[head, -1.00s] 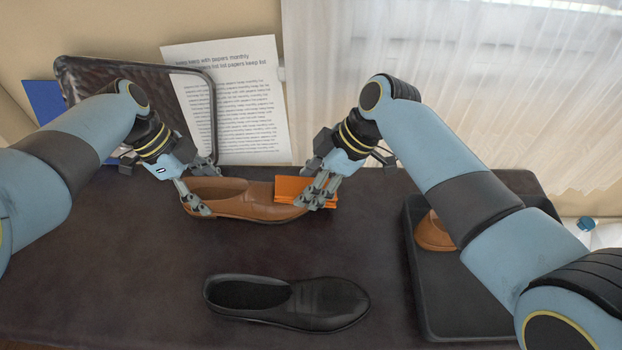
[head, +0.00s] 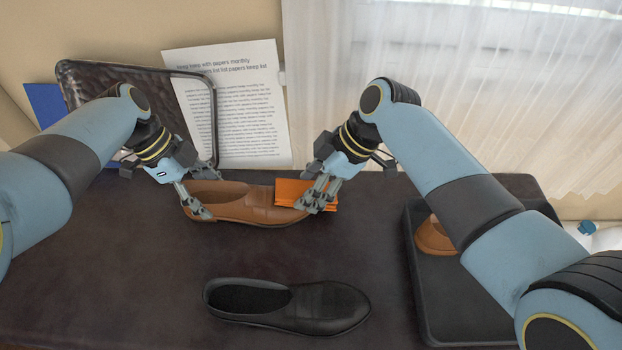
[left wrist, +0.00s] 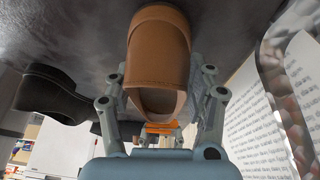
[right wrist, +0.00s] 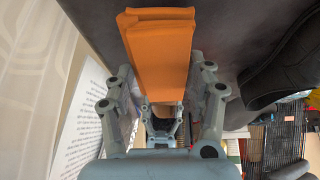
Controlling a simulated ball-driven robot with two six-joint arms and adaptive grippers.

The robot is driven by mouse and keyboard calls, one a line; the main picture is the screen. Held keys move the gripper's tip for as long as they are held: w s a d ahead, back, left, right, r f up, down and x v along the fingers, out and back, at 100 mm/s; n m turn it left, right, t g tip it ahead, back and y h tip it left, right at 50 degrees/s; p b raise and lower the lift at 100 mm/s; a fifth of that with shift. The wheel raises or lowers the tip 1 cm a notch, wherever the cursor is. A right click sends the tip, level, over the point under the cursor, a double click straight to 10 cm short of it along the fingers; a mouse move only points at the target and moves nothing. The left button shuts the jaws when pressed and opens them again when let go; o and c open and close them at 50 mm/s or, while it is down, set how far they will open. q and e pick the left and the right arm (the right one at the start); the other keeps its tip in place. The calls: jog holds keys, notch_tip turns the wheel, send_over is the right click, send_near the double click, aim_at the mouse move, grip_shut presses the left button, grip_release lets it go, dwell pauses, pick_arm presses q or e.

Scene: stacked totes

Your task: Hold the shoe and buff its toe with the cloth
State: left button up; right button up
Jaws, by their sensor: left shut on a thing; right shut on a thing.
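A brown shoe (head: 250,210) lies on the dark table with its heel to the left and its toe to the right. My left gripper (head: 197,207) is shut on the heel end of the shoe, which also shows between its fingers in the left wrist view (left wrist: 158,55). My right gripper (head: 318,200) is shut on a folded orange cloth (head: 291,190). The cloth lies over the shoe's toe and hides part of it. In the right wrist view the cloth (right wrist: 160,50) fills the space between the fingers.
A black shoe (head: 290,303) lies at the front of the table. A dark tray (head: 432,305) at the right holds an orange-brown object (head: 434,237), partly behind my right arm. A framed panel (head: 213,125) and a printed sheet (head: 240,105) stand at the back.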

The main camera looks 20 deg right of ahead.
jog(key=shift+s+f, duration=0.1)
jog(key=shift+s, duration=0.05)
jog(key=shift+s+a+f, duration=0.1)
jog(key=shift+s+a, duration=0.1)
jog(key=shift+s, duration=0.5)
jog(key=shift+w+d, duration=0.2)
jog(key=shift+w, duration=0.5)
jog(key=shift+w, duration=0.1)
jog(key=shift+w+d, duration=0.2)
jog(key=shift+w, duration=0.45)
jog(key=shift+s, duration=0.15)
